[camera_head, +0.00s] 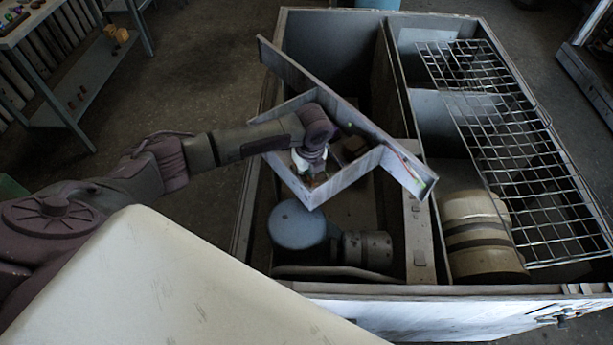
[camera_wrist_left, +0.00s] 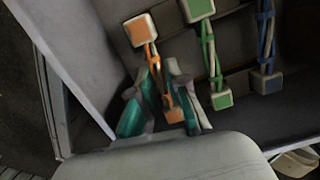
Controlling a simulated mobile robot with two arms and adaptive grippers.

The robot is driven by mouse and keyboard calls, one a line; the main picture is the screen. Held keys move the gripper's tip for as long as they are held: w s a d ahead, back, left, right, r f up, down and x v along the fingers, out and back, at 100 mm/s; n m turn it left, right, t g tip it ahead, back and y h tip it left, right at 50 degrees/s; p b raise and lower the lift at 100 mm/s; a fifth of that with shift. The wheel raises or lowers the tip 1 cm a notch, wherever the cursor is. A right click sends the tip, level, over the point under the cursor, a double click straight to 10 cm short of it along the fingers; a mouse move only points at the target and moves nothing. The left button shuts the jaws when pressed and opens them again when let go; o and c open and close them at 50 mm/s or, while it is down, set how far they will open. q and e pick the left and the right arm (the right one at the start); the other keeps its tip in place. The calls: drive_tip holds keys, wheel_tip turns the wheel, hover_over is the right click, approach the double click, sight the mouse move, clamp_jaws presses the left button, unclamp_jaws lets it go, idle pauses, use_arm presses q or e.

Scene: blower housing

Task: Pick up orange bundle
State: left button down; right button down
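The orange bundle (camera_wrist_left: 138,30) is a short set of orange wires with a square orange block at each end. It lies in the slanted grey tray (camera_head: 345,178), at the left of the row in the left wrist view. My left gripper (camera_wrist_left: 161,75) is over it, with teal-padded fingers on both sides of its wires near the lower block (camera_wrist_left: 173,115). I cannot tell whether the fingers press on the wires. In the head view the left gripper (camera_head: 312,175) reaches down into the tray, and my wrist hides the bundle. My right gripper is not in view.
A green bundle (camera_wrist_left: 210,60) and a blue bundle (camera_wrist_left: 265,50) lie to the right in the wrist view. The tray sits across the big open housing (camera_head: 235,235), with a blue cylinder (camera_head: 296,225) below and a wire grid (camera_head: 510,140) at right.

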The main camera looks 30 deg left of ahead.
sight(309, 178)
use_arm(q)
wheel_tip(309, 178, up, 9)
drive_tip(key=shift+b, duration=0.95)
drive_tip(key=s+d+r+n, duration=0.1)
drive_tip(key=s+n, duration=0.1)
drive_tip(key=n, duration=0.2)
drive_tip(key=s+d+r+n+g+b, duration=0.1)
drive_tip(key=s+d+r+n, duration=0.1)
drive_tip(key=n, duration=0.2)
drive_tip(key=s+d+r+n, duration=0.2)
drive_tip(key=n, duration=0.2)
drive_tip(key=shift+r+g, duration=0.1)
drive_tip(key=shift+g, duration=0.2)
drive_tip(key=s+d+r+n+h+b, duration=0.1)
drive_tip(key=s+d+r+n, duration=0.1)
drive_tip(key=s+n, duration=0.7)
drive_tip(key=shift+n+g, duration=0.3)
drive_tip(key=shift+n, duration=1.2)
